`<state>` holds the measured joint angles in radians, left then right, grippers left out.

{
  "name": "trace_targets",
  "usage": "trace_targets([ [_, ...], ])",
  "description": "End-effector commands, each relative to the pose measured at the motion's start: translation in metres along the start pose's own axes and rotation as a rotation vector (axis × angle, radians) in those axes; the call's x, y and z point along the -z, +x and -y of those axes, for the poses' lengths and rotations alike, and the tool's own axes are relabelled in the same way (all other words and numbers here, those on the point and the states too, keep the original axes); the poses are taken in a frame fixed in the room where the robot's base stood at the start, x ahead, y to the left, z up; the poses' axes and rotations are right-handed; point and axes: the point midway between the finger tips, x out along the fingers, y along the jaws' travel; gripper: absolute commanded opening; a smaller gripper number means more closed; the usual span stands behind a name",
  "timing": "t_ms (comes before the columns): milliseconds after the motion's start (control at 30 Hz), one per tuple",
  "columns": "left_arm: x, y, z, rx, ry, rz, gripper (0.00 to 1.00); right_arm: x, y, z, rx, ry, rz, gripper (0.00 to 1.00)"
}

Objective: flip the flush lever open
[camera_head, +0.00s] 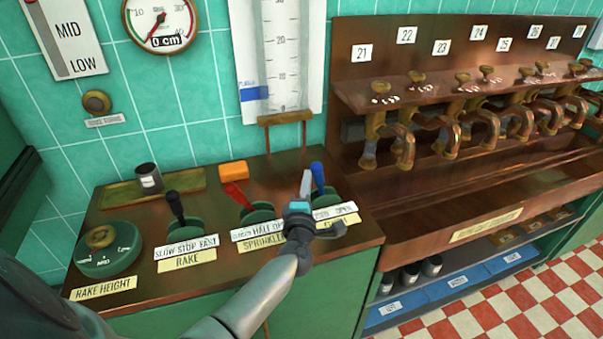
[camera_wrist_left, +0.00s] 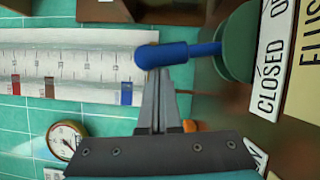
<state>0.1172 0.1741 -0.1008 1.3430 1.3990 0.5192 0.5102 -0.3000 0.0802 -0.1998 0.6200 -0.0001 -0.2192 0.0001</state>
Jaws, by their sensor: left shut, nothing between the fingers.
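The blue flush lever (camera_head: 318,173) stands up from a green round base (camera_head: 328,197) at the right end of the brown console, above a yellow label partly hidden by my wrist. In the left wrist view the blue lever (camera_wrist_left: 190,51) points left from its green base, beside a CLOSED plate (camera_wrist_left: 268,90). My left gripper (camera_head: 306,182) is shut and empty, its fingertips just left of the lever. In the left wrist view the fingertips (camera_wrist_left: 158,72) reach the lever's rounded end; I cannot tell whether they touch. My right gripper is not in view.
A red sprinkler lever (camera_head: 236,195) and a black rake lever (camera_head: 174,206) stand to the left, with a rake height knob (camera_head: 105,245). An orange block (camera_head: 233,169) and a dark cup (camera_head: 148,177) sit behind. Copper taps (camera_head: 390,135) line the trough at right.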

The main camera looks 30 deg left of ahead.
Motion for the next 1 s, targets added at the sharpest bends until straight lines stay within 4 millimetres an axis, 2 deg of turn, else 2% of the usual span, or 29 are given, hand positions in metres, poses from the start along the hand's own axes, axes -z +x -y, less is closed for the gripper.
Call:
trace_targets([
  [33,-0.005,0.002,-0.008,0.015,0.025,0.001,0.00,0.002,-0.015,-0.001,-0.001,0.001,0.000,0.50],
  [100,-0.010,0.004,-0.010,0.034,0.064,0.002,0.00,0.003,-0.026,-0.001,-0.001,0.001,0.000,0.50],
  [500,-0.037,0.017,-0.012,0.151,0.311,0.002,0.00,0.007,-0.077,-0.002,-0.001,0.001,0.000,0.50],
  [800,-0.056,0.026,-0.006,0.225,0.476,0.003,0.00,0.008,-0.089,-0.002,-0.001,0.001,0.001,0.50],
  [1000,-0.062,0.029,-0.003,0.223,0.472,0.001,0.00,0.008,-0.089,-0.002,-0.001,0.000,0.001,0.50],
])
